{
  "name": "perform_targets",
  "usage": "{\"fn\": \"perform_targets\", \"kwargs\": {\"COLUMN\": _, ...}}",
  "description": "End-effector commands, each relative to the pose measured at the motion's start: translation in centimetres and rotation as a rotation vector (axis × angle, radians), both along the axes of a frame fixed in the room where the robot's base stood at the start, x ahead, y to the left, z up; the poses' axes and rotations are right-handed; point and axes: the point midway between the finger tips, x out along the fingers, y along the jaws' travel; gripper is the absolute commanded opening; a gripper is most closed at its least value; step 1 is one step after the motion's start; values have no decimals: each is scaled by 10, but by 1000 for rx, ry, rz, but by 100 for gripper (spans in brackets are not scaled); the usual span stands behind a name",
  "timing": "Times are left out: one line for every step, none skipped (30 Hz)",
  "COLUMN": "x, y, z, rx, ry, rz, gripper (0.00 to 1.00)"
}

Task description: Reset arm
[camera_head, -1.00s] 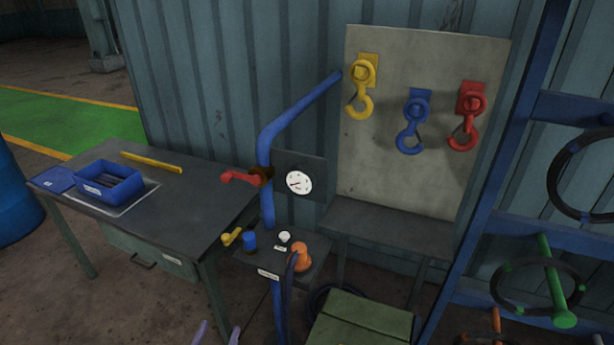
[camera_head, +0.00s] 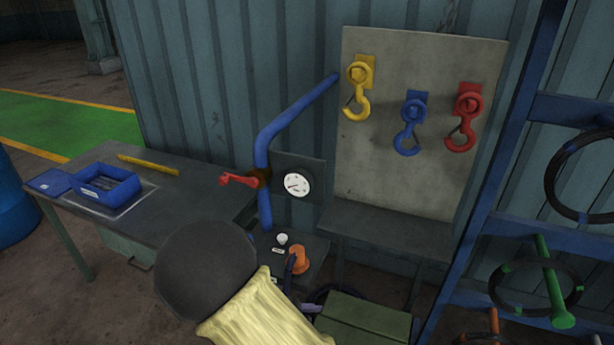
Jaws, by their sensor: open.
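My arm, with a dark rounded joint and a pale yellow sleeve, rises from the bottom edge of the head view. It stands in front of the right part of the workbench (camera_head: 190,185) and the left side of the small control shelf. The end of my arm with the gripper cannot be made out, so its jaws are not visible. No object shows in its hold.
A blue bin (camera_head: 105,184) and yellow bar (camera_head: 148,165) are on the workbench. A red-handled valve (camera_head: 240,180), gauge (camera_head: 297,184) and orange knob (camera_head: 298,262) are close to my arm. Hooks hang on a grey board (camera_head: 380,190); a blue rack (camera_head: 478,225) stands right.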

Motion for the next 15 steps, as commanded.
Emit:
{"fn": "perform_targets", "kwargs": {"x": -4, "y": -14, "z": 5, "rx": 65, "ry": 5, "rz": -91, "gripper": 62}}
{"fn": "perform_targets", "kwargs": {"x": -7, "y": -20, "z": 6, "rx": 104, "ry": 6, "rz": -143, "gripper": 62}}
{"fn": "perform_targets", "kwargs": {"x": -11, "y": -29, "z": 9, "rx": 157, "ry": 6, "rz": -214, "gripper": 62}}
{"fn": "perform_targets", "kwargs": {"x": -14, "y": -35, "z": 11, "rx": 195, "ry": 4, "rz": -265, "gripper": 62}}
{"fn": "perform_targets", "kwargs": {"x": -17, "y": -40, "z": 13, "rx": 235, "ry": 2, "rz": -316, "gripper": 62}}
{"fn": "perform_targets", "kwargs": {"x": -21, "y": -47, "z": 16, "rx": 286, "ry": -4, "rz": -386, "gripper": 62}}
{"fn": "perform_targets", "kwargs": {"x": -24, "y": -52, "z": 18, "rx": 326, "ry": -10, "rz": -436, "gripper": 62}}
{"fn": "perform_targets", "kwargs": {"x": -26, "y": -56, "z": 21, "rx": 364, "ry": -17, "rz": -486, "gripper": 62}}
{"fn": "perform_targets", "kwargs": {"x": -30, "y": -62, "z": 25, "rx": 415, "ry": -30, "rz": -552, "gripper": 62}}
{"fn": "perform_targets", "kwargs": {"x": -32, "y": -65, "z": 27, "rx": 454, "ry": -41, "rz": -601, "gripper": 62}}
{"fn": "perform_targets", "kwargs": {"x": -34, "y": -69, "z": 31, "rx": 492, "ry": -53, "rz": -649, "gripper": 62}}
{"fn": "perform_targets", "kwargs": {"x": -36, "y": -73, "z": 35, "rx": 544, "ry": -72, "rz": -711, "gripper": 62}}
{"fn": "perform_targets", "kwargs": {"x": -38, "y": -76, "z": 38, "rx": 582, "ry": -88, "rz": -758, "gripper": 62}}
{"fn": "perform_targets", "kwargs": {"x": -40, "y": -79, "z": 42, "rx": 619, "ry": -104, "rz": -804, "gripper": 62}}
{"fn": "perform_targets", "kwargs": {"x": -41, "y": -83, "z": 47, "rx": 670, "ry": -130, "rz": -864, "gripper": 62}}
